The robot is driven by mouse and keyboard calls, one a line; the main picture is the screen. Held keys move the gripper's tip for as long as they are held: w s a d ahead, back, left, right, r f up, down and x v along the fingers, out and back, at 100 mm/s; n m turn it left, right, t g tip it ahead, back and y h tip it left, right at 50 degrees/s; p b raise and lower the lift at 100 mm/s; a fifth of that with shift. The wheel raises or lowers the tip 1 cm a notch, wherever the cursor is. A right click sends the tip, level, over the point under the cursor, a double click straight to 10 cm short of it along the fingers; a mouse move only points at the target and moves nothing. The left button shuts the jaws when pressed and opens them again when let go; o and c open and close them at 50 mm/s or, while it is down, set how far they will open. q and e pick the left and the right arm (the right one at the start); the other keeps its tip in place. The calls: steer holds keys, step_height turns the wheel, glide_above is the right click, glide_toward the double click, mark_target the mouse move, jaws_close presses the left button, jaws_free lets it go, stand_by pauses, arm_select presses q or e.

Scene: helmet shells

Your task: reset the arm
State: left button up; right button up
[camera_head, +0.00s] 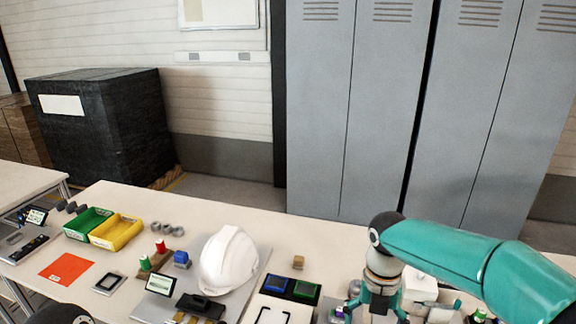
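My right arm (455,255) is teal and reaches in from the right edge, over the right part of the table. Its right gripper (380,306) points down near the bottom edge. Its teal fingers stand apart, with no held object visible between them; the fingertips are close to the frame's lower edge. My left gripper is not in view. A dark rounded part, perhaps of my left arm, shows at the bottom left. A white helmet shell (229,262) rests on a grey board (258,262) left of the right gripper.
The table (130,200) holds a green bin (87,223), a yellow bin (116,232), an orange sheet (66,269), spools and small devices. Small items and a white box (420,285) crowd around the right gripper. Grey lockers (375,110) stand behind. The table's back strip is mostly clear.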

steer(key=s+f+m+g+y+b, duration=0.1)
steer(key=s+f+m+b, duration=0.1)
steer(key=s+f, duration=0.5)
steer(key=s+f+m+g+b, duration=0.2)
steer(key=f, duration=0.9)
steer(key=s+f+m+g+y+b, duration=0.1)
steer(key=s+f+m+b, duration=0.1)
steer(key=s+f, duration=0.5)
steer(key=s+a+f+m+t+y+b, duration=0.1)
steer(key=s+a+f+m, duration=0.25)
steer(key=f+m, duration=0.4)
steer(key=s+a+f+m+t+y+b, duration=0.15)
steer(key=s+f+m, duration=0.3)
steer(key=m, duration=0.55)
steer(key=shift+w+d+f+m+t+p, duration=0.15)
steer(key=shift+w+m+t, duration=0.5)
steer(key=shift+m, duration=1.15)
steer(key=shift+w+a+f+m+t+p, duration=0.15)
steer(key=shift+w+m+t, duration=0.25)
steer(key=shift+w+m, duration=0.95)
steer(key=shift+w+d+f+m+t+p, duration=0.15)
steer(key=shift+w+m+t, duration=0.25)
steer(key=shift+m, duration=1.8)
steer(key=shift+s, duration=0.1)
